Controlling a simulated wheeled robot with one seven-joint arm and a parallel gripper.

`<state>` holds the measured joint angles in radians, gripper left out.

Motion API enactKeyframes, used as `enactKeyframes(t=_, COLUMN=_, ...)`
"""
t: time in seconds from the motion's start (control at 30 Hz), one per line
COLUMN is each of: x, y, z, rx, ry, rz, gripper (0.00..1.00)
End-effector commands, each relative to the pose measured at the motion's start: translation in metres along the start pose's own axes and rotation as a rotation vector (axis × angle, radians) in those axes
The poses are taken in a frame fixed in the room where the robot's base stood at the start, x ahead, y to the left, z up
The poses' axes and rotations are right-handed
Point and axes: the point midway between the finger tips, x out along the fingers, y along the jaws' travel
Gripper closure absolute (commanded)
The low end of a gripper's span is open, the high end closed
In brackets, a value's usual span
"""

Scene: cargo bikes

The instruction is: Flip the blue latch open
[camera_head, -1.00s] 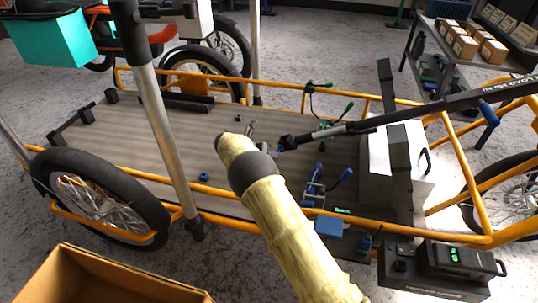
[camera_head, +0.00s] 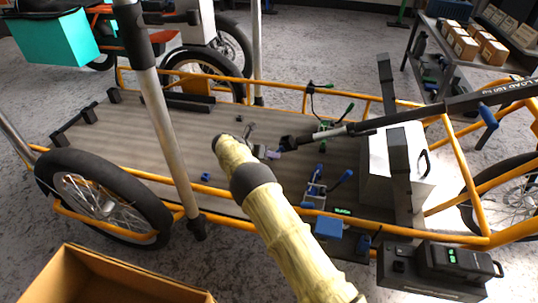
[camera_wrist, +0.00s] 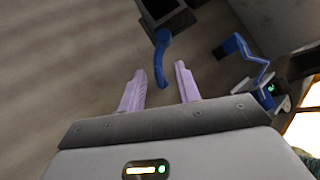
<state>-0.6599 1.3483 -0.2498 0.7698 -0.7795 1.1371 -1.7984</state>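Blue latch parts (camera_head: 341,180) stand on the cargo bike's deck (camera_head: 130,145), to the right of my gripper (camera_head: 273,154). In the wrist view, a curved blue lever (camera_wrist: 161,55) points toward my gripper (camera_wrist: 159,80). Its lower end shows in the gap between the two pale purple fingertips; I cannot tell whether it is between them or beyond them. A second, bent blue piece (camera_wrist: 240,50) lies to the right of the fingers. I cannot match each blue piece between views. The fingers are apart, with nothing seen gripped.
A dark bar (camera_head: 440,108) crosses above the deck, close to my gripper. A pale box (camera_head: 380,150) stands to the right. Orange frame rails (camera_head: 195,188) edge the deck, and a cardboard box (camera_head: 110,280) is at front left. Bare deck lies left of my gripper.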

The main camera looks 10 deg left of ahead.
Motion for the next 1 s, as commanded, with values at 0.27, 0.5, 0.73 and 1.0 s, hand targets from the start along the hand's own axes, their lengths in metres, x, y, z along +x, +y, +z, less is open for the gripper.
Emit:
enactKeyframes(t=0.27, x=-0.002, y=0.0, z=0.001, rx=-0.001, ry=-0.001, rz=0.001, gripper=0.67)
enactKeyframes(t=0.5, x=-0.028, y=-0.001, z=0.004, rx=0.0, ry=-0.002, rz=0.004, gripper=0.67)
enactKeyframes(t=0.73, x=-0.074, y=-0.002, z=0.004, rx=-0.001, ry=-0.002, rz=0.004, gripper=0.67)
enactKeyframes(t=1.0, x=-0.115, y=-0.001, z=0.002, rx=-0.002, ry=-0.001, rz=0.001, gripper=0.67)
